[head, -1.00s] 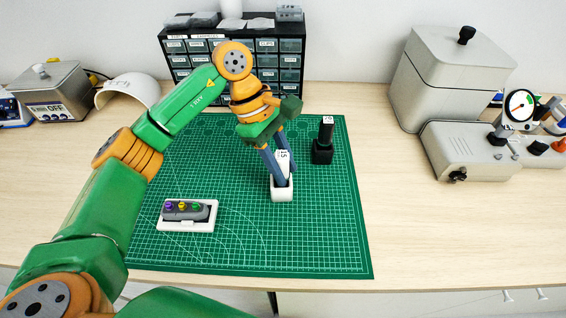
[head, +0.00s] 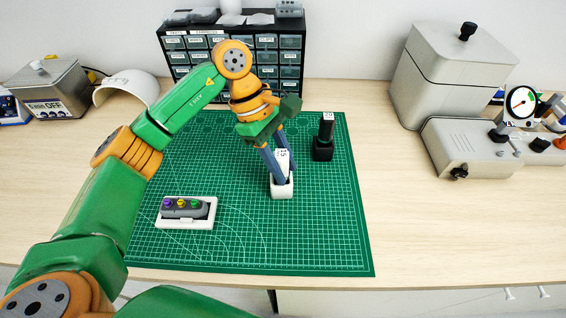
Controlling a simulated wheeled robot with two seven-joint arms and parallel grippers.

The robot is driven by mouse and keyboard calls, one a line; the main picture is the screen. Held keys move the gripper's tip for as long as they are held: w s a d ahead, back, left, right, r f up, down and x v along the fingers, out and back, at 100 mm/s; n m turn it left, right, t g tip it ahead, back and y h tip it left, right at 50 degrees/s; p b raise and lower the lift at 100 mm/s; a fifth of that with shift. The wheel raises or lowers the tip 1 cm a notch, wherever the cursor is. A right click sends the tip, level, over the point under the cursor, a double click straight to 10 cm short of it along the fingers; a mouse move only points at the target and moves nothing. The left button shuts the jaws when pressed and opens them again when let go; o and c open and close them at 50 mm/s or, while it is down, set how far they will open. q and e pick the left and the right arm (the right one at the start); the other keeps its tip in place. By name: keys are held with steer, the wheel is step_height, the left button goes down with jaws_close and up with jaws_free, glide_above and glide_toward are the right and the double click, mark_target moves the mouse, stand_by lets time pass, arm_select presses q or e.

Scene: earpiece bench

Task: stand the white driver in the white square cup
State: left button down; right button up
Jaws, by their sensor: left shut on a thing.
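The white driver (head: 283,158), with a black number on its top, stands about upright at the white square cup (head: 282,191). My left gripper (head: 281,178) is shut on the driver, its fingers reaching down to the cup's rim. The fingers hide much of the driver, and its lower end is not visible, so I cannot tell how deep it sits. My right gripper is not in view.
A black driver (head: 326,130) stands in a black square cup (head: 322,153) just right of the white one. A grey earpiece case (head: 185,208) in a white tray (head: 205,222) lies front left on the green mat (head: 310,240). A drawer cabinet (head: 292,70) stands behind.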

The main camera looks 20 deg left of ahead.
arm_select(q)
steer(key=shift+c, duration=2.3)
jaws_free()
